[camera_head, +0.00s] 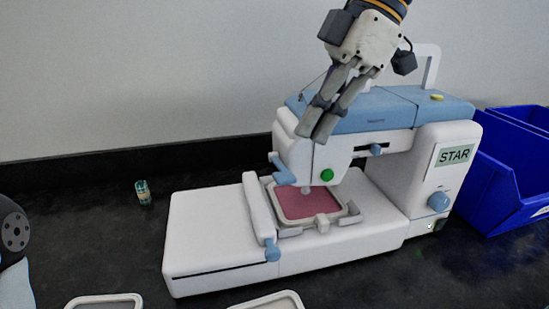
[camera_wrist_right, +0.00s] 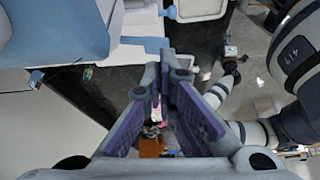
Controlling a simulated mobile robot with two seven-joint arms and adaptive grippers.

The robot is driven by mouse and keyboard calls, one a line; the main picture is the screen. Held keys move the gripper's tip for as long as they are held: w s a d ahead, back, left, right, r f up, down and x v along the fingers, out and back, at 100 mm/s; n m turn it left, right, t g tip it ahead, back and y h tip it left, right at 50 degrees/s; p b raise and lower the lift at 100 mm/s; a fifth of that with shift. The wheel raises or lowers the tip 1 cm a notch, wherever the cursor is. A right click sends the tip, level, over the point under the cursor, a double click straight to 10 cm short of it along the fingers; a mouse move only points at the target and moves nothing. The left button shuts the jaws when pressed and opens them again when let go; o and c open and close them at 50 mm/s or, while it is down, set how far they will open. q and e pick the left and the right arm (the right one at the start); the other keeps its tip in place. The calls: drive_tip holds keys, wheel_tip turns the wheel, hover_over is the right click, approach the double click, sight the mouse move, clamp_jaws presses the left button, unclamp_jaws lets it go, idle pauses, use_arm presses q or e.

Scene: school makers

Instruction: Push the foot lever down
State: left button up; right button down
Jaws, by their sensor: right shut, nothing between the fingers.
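A white sewing machine with a blue top (camera_head: 375,112) stands on the black table. A blue lever (camera_head: 282,168) sticks out at the left side of its head, beside the needle area; I take it as the foot lever, and it looks raised. A hoop with pink cloth (camera_head: 308,203) lies under the head. My right gripper (camera_head: 318,125) is shut and empty. It points down in front of the head's top, above and right of the blue lever; whether it touches the machine I cannot tell. The right wrist view shows its fingers (camera_wrist_right: 165,88) close together. My left gripper is not seen.
Blue bins (camera_head: 510,172) stand right of the machine. A small green spool (camera_head: 143,192) stands behind the machine's left end. Pale frames (camera_head: 105,301) lie at the front edge of the picture. The table left of the machine is mostly clear.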

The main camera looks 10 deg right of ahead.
sight(285, 175)
drive_tip(key=shift+w+d+r, duration=0.15)
drive_tip(key=shift+d+r, duration=0.15)
drive_tip(key=shift+r, duration=0.35)
drive_tip(key=shift+f, duration=0.1)
drive_tip(key=shift+b+x, duration=0.3)
drive_tip(key=shift+x, duration=3.2)
